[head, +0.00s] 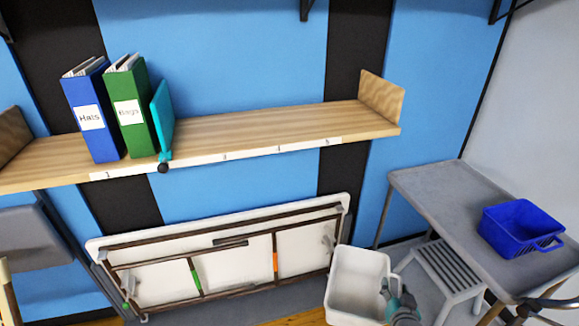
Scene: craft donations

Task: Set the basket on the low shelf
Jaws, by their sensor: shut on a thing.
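A white, open-topped basket (345,295) is at the bottom of the head view, right of centre. It looks empty. My gripper (388,291) is at its right side, shut on its near right wall; the fingertips are partly hidden. A wooden shelf (250,130) runs along the blue and black wall, above and to the left of the basket. Its front edge carries number labels. Its middle and right part are bare, up to an upright wooden end panel (382,98).
A blue binder (90,115), a green binder (130,110) and a teal bookend (162,115) stand on the shelf's left part. A folded white table (150,285) leans below. A blue basket (518,225) sits on the grey table (430,185) at right, by a grey slatted stool (447,270).

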